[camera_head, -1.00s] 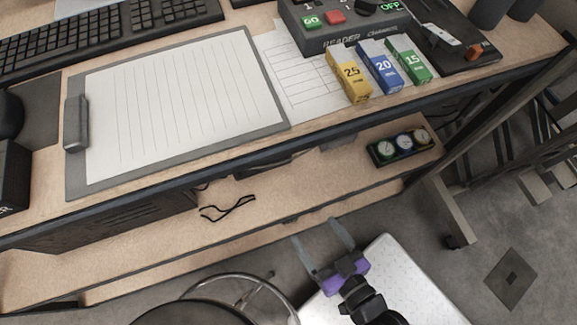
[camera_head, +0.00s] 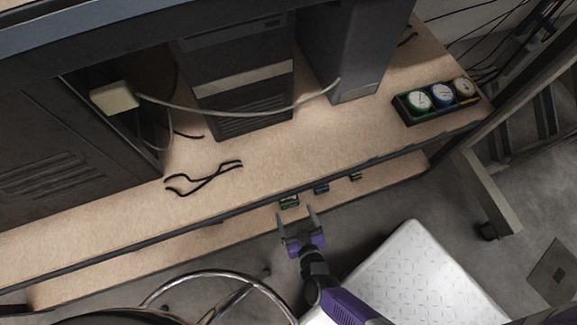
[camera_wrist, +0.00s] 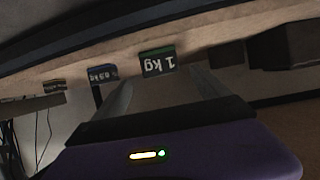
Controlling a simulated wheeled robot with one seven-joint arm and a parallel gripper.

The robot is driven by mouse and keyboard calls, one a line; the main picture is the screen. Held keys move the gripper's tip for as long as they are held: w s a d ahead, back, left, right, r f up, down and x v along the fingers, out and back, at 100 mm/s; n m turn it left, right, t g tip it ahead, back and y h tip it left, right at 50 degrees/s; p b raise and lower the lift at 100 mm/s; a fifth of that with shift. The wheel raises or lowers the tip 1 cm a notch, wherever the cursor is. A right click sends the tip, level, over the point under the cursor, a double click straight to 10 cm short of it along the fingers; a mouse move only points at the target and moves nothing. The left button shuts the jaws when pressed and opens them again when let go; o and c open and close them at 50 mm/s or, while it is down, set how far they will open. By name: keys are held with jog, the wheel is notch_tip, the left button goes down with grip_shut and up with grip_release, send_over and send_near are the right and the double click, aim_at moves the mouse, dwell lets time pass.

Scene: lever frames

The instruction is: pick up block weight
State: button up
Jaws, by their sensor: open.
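Several small block weights show at the lower shelf, below the middle shelf's front edge. One with a green edge (camera_head: 289,201) reads 1 kg in the wrist view (camera_wrist: 157,62), upside down. A blue-edged one (camera_head: 321,188) stands to its right in the head view and left of it in the wrist view (camera_wrist: 102,75). A third, smaller one (camera_head: 355,176) is farther along and also shows in the wrist view (camera_wrist: 54,86). My gripper (camera_head: 296,212) is open and empty, just in front of the green-edged weight, which appears between the fingers in the wrist view (camera_wrist: 160,90), apart from them.
The middle shelf (camera_head: 260,160) hangs over the weights and hides their upper surroundings. It carries computer cases (camera_head: 240,90), a black cable (camera_head: 203,178) and a tray of dials (camera_head: 437,100). A dark block (camera_wrist: 285,47) is at right in the wrist view. A chair rim (camera_head: 215,280) is near my arm.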

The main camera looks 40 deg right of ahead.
aim_at(291, 205)
jog(key=b+x, duration=0.1)
jog(key=x, duration=0.1)
jog(key=b+x, duration=0.1)
jog(key=x, duration=0.2)
jog(key=b+x, duration=0.1)
jog(key=x, duration=0.2)
jog(key=shift+s+a+f+b, duration=0.1)
jog(key=shift+s+f+b, duration=0.05)
jog(key=shift+f+b, duration=0.2)
jog(key=shift+r, duration=0.15)
grip_shut()
jog(key=shift+r, duration=0.1)
